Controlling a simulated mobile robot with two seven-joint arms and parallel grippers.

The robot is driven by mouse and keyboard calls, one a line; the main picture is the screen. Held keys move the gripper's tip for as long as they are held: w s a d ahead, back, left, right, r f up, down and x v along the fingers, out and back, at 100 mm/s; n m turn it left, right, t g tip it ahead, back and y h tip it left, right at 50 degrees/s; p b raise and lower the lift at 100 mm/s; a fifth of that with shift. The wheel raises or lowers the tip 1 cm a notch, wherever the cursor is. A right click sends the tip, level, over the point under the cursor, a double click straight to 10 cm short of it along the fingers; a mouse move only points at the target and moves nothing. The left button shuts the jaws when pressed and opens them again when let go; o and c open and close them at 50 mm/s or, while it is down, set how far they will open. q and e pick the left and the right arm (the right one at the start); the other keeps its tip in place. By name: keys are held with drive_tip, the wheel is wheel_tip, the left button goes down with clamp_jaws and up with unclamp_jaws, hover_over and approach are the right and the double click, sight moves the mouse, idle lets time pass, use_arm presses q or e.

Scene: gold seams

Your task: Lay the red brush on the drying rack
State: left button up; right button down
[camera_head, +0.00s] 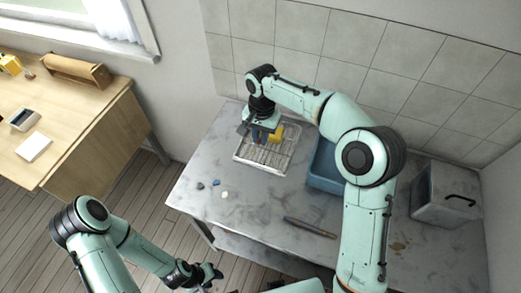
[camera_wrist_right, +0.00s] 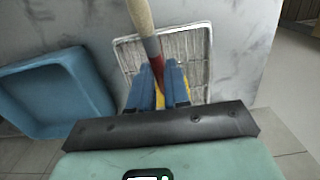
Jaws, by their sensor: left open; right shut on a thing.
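The red brush (camera_wrist_right: 152,47) has a pale wooden handle and a red lower part in the right wrist view. My right gripper (camera_head: 262,136) is shut on it, with its blue fingers (camera_wrist_right: 160,86) around the red part. The gripper is over the drying rack (camera_head: 249,157), a white wire rack on the grey table. The rack also shows behind the brush in the right wrist view (camera_wrist_right: 194,48). I cannot tell whether the brush touches the rack. The brush's lower end is hidden by the fingers. My left gripper (camera_head: 212,275) is open and empty, low in front of the table.
A yellow object (camera_head: 291,136) is at the rack's back right. A blue basin (camera_head: 323,172) stands right of the rack. A grey box (camera_head: 447,195) is at the right end. Small stones (camera_head: 224,194) and a dark slim tool (camera_head: 310,227) lie at the front.

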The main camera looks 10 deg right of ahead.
drive_tip(key=shift+w+f, duration=0.1)
drive_tip(key=shift+f, duration=0.7)
use_arm(q)
drive_tip(key=shift+s+f+b, duration=0.25)
drive_tip(key=shift+f+b, duration=0.05)
drive_tip(key=shift+f, duration=0.1)
use_arm(e)
drive_tip(key=shift+f, duration=2.75)
use_arm(q)
drive_tip(key=shift+f, duration=0.1)
use_arm(e)
drive_tip(key=shift+f, duration=0.1)
drive_tip(key=c, duration=1.1)
unclamp_jaws()
use_arm(q)
drive_tip(key=shift+s, duration=0.1)
use_arm(e)
drive_tip(key=r, duration=0.4)
drive_tip(key=r+p, duration=0.1)
drive_tip(key=r, duration=0.7)
drive_tip(key=shift+w+d+r+p, duration=0.15)
drive_tip(key=shift+w+d+p, duration=0.1)
drive_tip(key=shift+p, duration=0.1)
use_arm(q)
drive_tip(key=shift+w+r, duration=1.05)
drive_tip(key=shift+r, duration=0.1)
drive_tip(key=shift+s, duration=0.1)
use_arm(e)
drive_tip(key=shift+s+a, duration=0.1)
